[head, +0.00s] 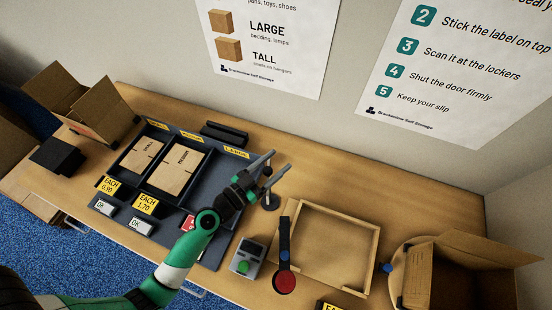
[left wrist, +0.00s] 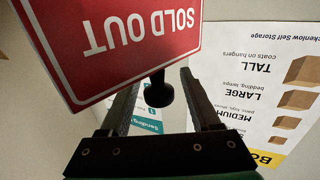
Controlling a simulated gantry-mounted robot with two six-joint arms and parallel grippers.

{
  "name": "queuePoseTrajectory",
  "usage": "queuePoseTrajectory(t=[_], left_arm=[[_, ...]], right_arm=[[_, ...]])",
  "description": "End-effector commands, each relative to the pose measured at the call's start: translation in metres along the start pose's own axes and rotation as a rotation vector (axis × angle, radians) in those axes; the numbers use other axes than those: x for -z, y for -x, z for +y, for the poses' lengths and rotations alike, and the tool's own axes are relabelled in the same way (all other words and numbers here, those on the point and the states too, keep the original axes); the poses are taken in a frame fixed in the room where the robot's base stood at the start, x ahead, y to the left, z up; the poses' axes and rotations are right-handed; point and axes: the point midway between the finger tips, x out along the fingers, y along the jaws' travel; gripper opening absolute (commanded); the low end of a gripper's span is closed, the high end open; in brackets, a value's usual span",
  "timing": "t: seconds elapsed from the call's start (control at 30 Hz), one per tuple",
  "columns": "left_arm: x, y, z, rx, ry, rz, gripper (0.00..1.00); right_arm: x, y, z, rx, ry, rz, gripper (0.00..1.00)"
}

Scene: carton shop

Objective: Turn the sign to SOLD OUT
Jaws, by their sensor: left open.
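A red sign (left wrist: 130,35) with white SOLD OUT lettering, upside down in the left wrist view, fills the upper left there. A dark round knob (left wrist: 160,95) shows beside its lower edge, between my finger tips in the picture; I cannot tell whether they touch it. My left gripper (head: 279,161) is open over the back right of the dark tray, close to a small dark post on a round base (head: 270,202). A red panel (head: 187,223) is partly hidden by my left arm in the head view; I cannot tell if it is the same sign. My right gripper is not in view.
The dark tray (head: 208,255) holds flat cartons (head: 180,170), with white OK plates (head: 141,228) in front. Another open box (head: 100,110) stands at the left. Posters (head: 270,60) hang behind.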

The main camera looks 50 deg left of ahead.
Motion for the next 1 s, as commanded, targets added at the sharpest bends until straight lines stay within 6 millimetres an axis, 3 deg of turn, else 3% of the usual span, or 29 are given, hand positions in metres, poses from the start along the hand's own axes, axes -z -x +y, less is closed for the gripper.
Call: queuePoseTrajectory(t=[0.3, 0.6, 0.67, 1.0], left_arm=[[-0.0004, -0.0044, 0.0003, -0.001, 0.000, 0.000, 0.62], [-0.0003, -0.0042, 0.0003, -0.001, 0.000, 0.000, 0.08], [-0.0003, -0.0041, 0.0003, -0.001, 0.000, 0.000, 0.00], [0.0006, -0.0047, 0.0001, 0.015, 0.002, -0.005, 0.00]], right_arm=[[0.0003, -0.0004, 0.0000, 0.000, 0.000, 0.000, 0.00], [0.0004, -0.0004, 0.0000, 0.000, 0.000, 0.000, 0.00], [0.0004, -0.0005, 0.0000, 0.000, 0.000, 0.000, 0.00], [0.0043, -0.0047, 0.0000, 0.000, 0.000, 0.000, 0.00]])
